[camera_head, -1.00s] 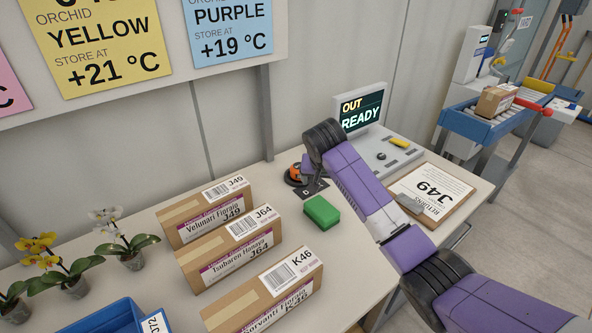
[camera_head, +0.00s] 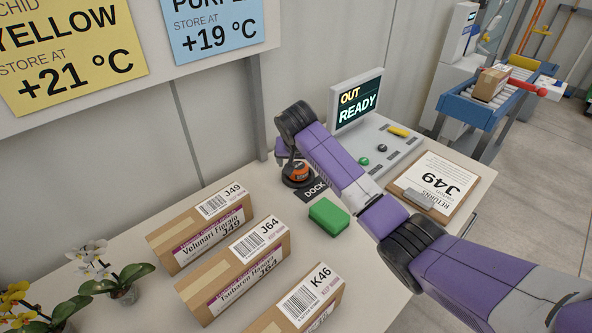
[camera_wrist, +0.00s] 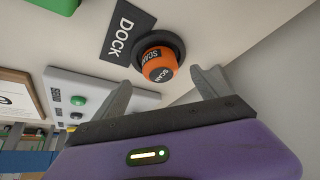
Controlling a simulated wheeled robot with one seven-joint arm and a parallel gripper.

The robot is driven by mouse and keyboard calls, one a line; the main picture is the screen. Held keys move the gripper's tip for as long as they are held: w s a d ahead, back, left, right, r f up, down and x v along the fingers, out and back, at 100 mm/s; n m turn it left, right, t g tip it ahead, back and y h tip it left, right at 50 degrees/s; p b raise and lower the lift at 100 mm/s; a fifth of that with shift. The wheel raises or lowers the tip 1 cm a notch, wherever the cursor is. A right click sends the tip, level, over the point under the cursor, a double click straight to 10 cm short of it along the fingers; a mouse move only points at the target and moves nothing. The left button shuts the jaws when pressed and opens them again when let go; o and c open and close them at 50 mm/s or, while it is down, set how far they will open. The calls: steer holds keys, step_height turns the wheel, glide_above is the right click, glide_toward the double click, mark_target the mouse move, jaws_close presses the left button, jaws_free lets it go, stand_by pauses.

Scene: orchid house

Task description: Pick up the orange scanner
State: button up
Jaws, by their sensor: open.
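The orange scanner (camera_head: 298,172) stands in a dark round dock on the table, behind the green block and partly hidden by my arm in the head view. In the wrist view the scanner (camera_wrist: 159,64) shows its orange body, black "SCAN" labels and dark base. A black "DOCK" plate (camera_wrist: 127,33) lies beside it. My gripper (camera_wrist: 165,88) is open in the wrist view, its two grey fingers spread apart with the scanner beyond and between their tips. Nothing is between the pads. In the head view the gripper is mostly hidden behind my arm.
A green block (camera_head: 328,217) lies in front of the dock. Boxes labelled J49 (camera_head: 200,228), J64 (camera_head: 236,270) and K46 (camera_head: 306,296) lie at the front left. A console with a screen (camera_head: 357,102) and a clipboard (camera_head: 437,186) are to the right.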

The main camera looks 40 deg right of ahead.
mark_target(298, 167)
steer(key=shift+x, duration=2.8)
steer(key=shift+s+a, duration=0.1)
steer(key=c, duration=1.6)
steer(key=shift+o, duration=0.2)
